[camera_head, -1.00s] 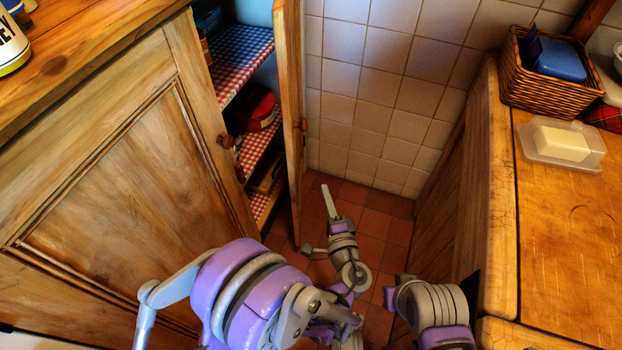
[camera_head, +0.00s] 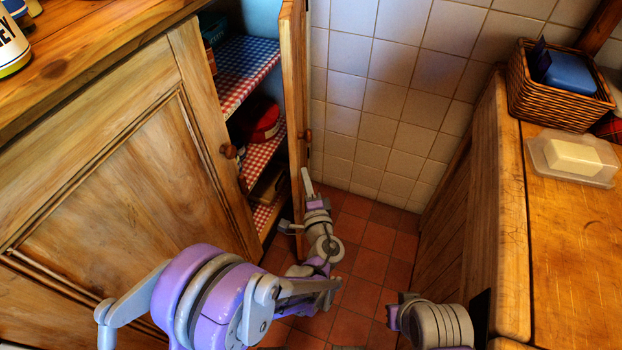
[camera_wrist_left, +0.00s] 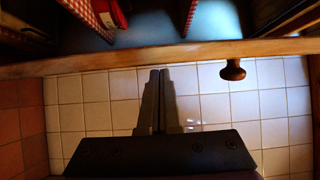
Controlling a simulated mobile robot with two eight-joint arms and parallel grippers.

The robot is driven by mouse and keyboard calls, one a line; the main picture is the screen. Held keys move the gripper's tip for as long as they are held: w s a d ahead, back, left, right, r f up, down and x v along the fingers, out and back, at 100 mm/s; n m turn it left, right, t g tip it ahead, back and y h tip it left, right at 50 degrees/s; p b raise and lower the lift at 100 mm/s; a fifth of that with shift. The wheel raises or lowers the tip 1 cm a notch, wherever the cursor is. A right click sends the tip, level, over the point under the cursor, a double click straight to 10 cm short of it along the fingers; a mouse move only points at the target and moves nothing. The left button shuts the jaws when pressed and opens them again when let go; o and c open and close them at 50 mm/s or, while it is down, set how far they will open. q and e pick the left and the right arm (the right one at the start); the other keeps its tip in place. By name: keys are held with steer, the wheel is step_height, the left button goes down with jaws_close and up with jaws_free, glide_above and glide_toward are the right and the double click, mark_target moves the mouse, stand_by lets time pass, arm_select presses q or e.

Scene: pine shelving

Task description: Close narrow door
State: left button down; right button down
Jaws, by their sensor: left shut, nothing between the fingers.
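The narrow door (camera_head: 293,75) of the wooden cupboard stands open, swung out toward the tiled wall, with a round wooden knob (camera_head: 306,135) on its outer face. My left gripper (camera_head: 308,180) is shut and empty at the outer side of the door, low down and below the knob. In the left wrist view the shut fingers (camera_wrist_left: 159,80) point at the door edge (camera_wrist_left: 190,53), and the knob (camera_wrist_left: 233,70) is to their right. I cannot tell whether the fingertips touch the door. The right gripper is not clearly visible; part of an arm (camera_head: 432,322) shows at the bottom.
Open shelves (camera_head: 245,68) with checked cloth hold a red tin (camera_head: 262,122). A wider cupboard door (camera_head: 120,170) is closed on the left. A wooden counter (camera_head: 570,235) at right bears a wicker basket (camera_head: 520,90) and a butter dish (camera_head: 572,160). Red floor tiles (camera_head: 365,255) are clear between.

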arm_select(q)
steer(key=w+a, duration=0.1)
steer(key=a, duration=1.1)
steer(key=shift+w+a, duration=0.15)
steer(key=shift+w, duration=0.2)
